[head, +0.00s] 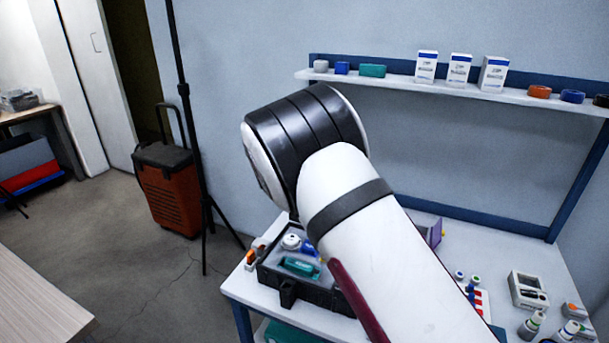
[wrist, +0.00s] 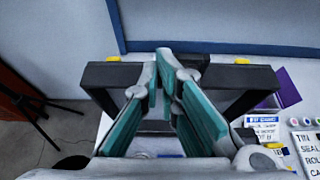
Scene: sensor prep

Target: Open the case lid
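The black case (head: 288,288) stands at the left end of the white table in the head view. Its inside is visible, with a teal item (head: 301,267) and a white round item (head: 291,242) in it. In the wrist view the dark lid (wrist: 215,76) is raised, with a yellow latch (wrist: 242,61) near each end of its upper edge. I cannot tell its exact angle. My gripper (wrist: 163,56) has its teal fingers together at the tips, at the middle of the lid's edge. Contact is unclear. My arm hides the gripper and lid in the head view.
A shelf (head: 400,80) with boxes and small containers runs along the wall. A purple item (head: 434,233), a tray (head: 528,290) and small bottles (head: 530,325) are on the table's right. A tripod (head: 203,200) and an orange wheeled case (head: 172,195) stand left.

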